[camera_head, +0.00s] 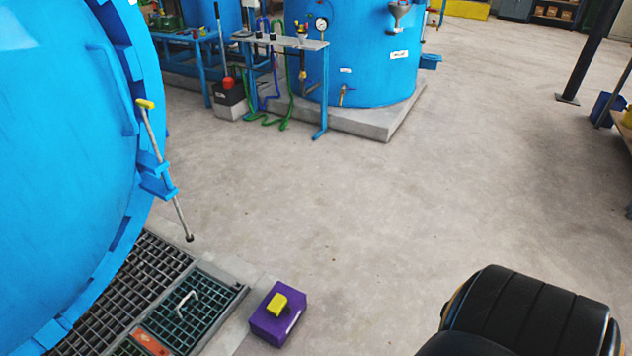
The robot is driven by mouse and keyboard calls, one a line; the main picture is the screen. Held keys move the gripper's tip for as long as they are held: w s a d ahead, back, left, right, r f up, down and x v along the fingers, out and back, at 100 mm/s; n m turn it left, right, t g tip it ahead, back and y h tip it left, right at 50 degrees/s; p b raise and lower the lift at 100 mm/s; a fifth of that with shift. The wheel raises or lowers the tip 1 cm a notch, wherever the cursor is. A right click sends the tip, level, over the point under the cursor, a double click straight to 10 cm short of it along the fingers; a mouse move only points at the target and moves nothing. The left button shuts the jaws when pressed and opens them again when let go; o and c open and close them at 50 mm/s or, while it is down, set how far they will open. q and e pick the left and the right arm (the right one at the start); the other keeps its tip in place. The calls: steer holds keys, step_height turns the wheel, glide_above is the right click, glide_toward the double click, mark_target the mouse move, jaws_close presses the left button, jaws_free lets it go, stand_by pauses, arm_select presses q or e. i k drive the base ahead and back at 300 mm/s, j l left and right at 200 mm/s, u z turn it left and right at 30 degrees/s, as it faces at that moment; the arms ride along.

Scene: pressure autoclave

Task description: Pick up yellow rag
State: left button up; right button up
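A small yellow object (277,303) lies on top of a purple box (290,325) on the floor at the bottom centre. I cannot tell if it is the rag. Another yellow item (627,118) shows at the right edge, partly cut off by the frame, on or by a workbench (618,142). I cannot tell what it is. Neither of my grippers is in view.
A large blue autoclave vessel (60,150) fills the left, with a yellow-handled rod (165,170) and floor grates (125,285) beside it. A blue tank (365,60) stands behind. The middle floor is clear.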

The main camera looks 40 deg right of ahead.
mark_target(279, 302)
steer(key=z, duration=1)
steer(key=u, duration=1.5)
steer(key=z, duration=1.5)
